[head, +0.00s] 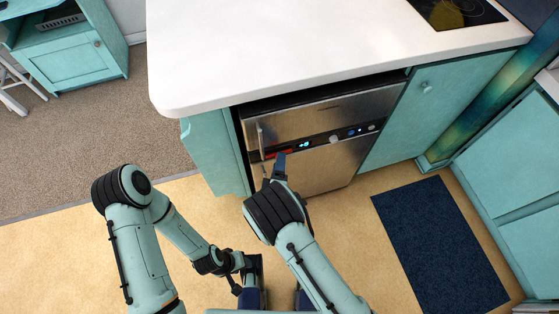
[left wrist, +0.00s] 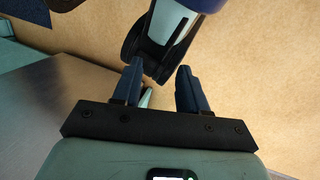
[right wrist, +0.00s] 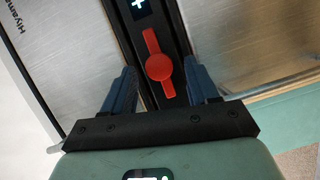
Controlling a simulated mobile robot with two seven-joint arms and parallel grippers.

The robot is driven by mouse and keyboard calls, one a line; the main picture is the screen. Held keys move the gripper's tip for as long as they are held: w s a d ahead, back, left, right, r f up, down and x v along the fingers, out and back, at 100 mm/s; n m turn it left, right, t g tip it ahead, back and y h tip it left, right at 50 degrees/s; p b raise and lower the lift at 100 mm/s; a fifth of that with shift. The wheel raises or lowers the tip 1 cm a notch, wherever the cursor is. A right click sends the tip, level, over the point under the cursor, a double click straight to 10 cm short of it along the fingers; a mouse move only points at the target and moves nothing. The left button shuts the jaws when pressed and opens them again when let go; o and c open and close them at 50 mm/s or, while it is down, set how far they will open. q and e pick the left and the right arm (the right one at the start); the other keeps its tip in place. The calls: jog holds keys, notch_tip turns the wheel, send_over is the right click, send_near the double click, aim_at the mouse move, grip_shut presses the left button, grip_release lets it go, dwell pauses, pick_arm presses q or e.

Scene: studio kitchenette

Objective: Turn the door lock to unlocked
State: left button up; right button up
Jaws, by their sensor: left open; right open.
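The door lock is a red round knob with a straight bar through it (right wrist: 158,67), on the dark control strip of a steel appliance (head: 325,170). Its bar lies roughly along the strip. In the head view only a bit of red (head: 285,153) shows beside my right gripper (head: 274,167). In the right wrist view my right gripper (right wrist: 160,82) is open, with one finger on each side of the lock; I cannot tell if they touch it. My left gripper (head: 256,268) is low near my base, open and empty in the left wrist view (left wrist: 158,72).
A handle (head: 260,140) stands at the appliance's left edge, near my right gripper. The white countertop (head: 270,50) overhangs above. Lit displays and knobs (head: 350,134) run right along the strip. A dark blue mat (head: 440,240) lies on the open floor at right.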

pick_arm(q)
jog(key=shift+s+d+r+g+p, duration=0.2)
jog(key=shift+s+r+p, duration=0.1)
jog(key=shift+s+r, duration=0.15)
jog(key=shift+s+d+r+g+p, duration=0.15)
jog(key=shift+s+r+p, duration=0.15)
jog(key=shift+s, duration=0.2)
pick_arm(e)
jog(key=s, duration=1.2)
jog(key=shift+a+r, duration=0.4)
jog(key=shift+r, duration=0.05)
